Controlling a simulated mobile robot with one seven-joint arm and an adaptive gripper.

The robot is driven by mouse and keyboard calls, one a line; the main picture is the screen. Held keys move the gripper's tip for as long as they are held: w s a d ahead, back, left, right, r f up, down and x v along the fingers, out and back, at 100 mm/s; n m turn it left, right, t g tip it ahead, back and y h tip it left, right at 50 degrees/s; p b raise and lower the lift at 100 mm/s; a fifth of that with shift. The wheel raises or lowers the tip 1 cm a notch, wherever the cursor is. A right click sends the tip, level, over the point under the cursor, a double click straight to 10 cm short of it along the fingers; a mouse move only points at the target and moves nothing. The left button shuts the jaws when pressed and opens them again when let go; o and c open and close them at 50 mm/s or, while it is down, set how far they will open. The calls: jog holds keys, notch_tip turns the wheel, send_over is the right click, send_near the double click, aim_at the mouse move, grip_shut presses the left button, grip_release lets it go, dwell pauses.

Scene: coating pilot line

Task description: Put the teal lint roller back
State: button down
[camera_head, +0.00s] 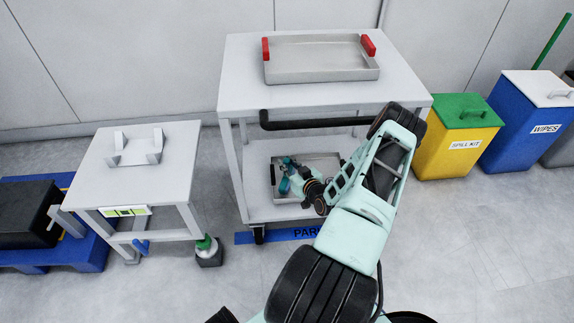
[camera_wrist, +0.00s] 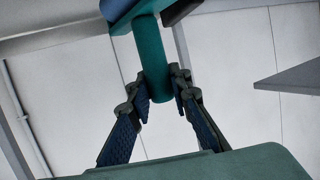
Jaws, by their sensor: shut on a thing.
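My gripper (camera_head: 299,184) reaches toward the cart's lower shelf, level with a shallow metal tray (camera_head: 335,161). In the wrist view its two fingers (camera_wrist: 163,88) are closed on a teal cylinder, the lint roller (camera_wrist: 151,50). The roller's upper end meets a wider blue and teal part at the top edge of that view. In the head view the teal roller (camera_head: 285,184) shows small at the fingertips, over the tray's left part. I cannot tell whether it touches the tray. My arm hides the tray's right side.
The white cart (camera_head: 240,100) carries a red-handled metal tray (camera_head: 320,75) on top, with a dark push bar (camera_head: 320,123) below. A low white table (camera_head: 100,185) with a two-pronged holder (camera_head: 137,158) stands left. Yellow (camera_head: 445,150) and blue (camera_head: 515,125) bins stand right.

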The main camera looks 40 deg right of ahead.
jog(key=c, duration=2.2)
grip_release()
jog(key=shift+f, duration=0.15)
jog(key=shift+c, duration=0.2)
jog(key=o, duration=0.5)
jog(key=shift+r, duration=0.25)
jog(key=p+v, duration=0.4)
jog(key=v, duration=0.8)
jog(key=shift+a, duration=0.1)
